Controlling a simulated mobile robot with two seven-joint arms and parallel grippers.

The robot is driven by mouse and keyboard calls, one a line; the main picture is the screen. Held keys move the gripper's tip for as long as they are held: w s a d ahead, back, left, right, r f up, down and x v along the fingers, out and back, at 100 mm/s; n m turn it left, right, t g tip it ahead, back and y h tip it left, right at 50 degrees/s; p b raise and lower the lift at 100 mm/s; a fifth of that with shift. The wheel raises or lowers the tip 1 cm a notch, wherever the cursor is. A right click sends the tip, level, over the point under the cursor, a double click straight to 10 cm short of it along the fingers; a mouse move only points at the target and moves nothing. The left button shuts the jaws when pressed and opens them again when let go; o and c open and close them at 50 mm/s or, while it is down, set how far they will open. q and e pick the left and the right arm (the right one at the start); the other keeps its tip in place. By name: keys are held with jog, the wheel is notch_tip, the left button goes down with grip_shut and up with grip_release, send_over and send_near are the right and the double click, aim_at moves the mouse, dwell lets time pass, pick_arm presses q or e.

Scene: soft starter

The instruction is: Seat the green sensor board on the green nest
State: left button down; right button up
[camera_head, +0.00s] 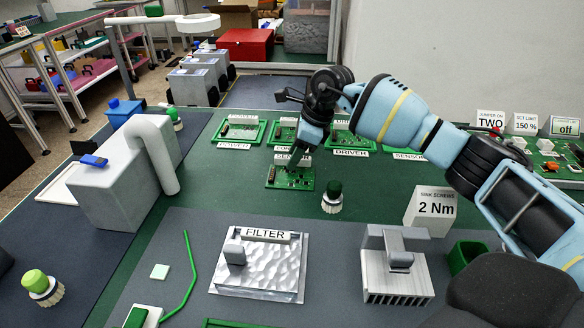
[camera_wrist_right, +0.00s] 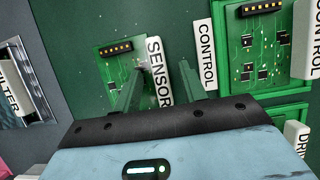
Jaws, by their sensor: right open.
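The green sensor board (camera_head: 290,178) lies flat on the green mat, in front of the row of nests. It also shows in the right wrist view (camera_wrist_right: 117,68), with a black pin header and a white SENSOR label (camera_wrist_right: 158,72) along one edge. My right gripper (camera_head: 298,154) is open above the board. In its wrist view, the fingers (camera_wrist_right: 158,88) stand on either side of the label, one over the board. I cannot tell whether they touch it. The nest's SENSOR label (camera_head: 408,156) shows at the right end of the row; my right arm hides most of that nest. My left gripper is out of view.
The control nest (camera_wrist_right: 221,75) with its board is close to the right finger. A FILTER plate (camera_head: 285,272), a grey heatsink block (camera_head: 392,272) and a 2 Nm sign (camera_head: 432,210) are nearer.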

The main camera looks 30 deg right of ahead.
jog(key=shift+f, duration=0.2)
dwell(0.3)
grip_shut()
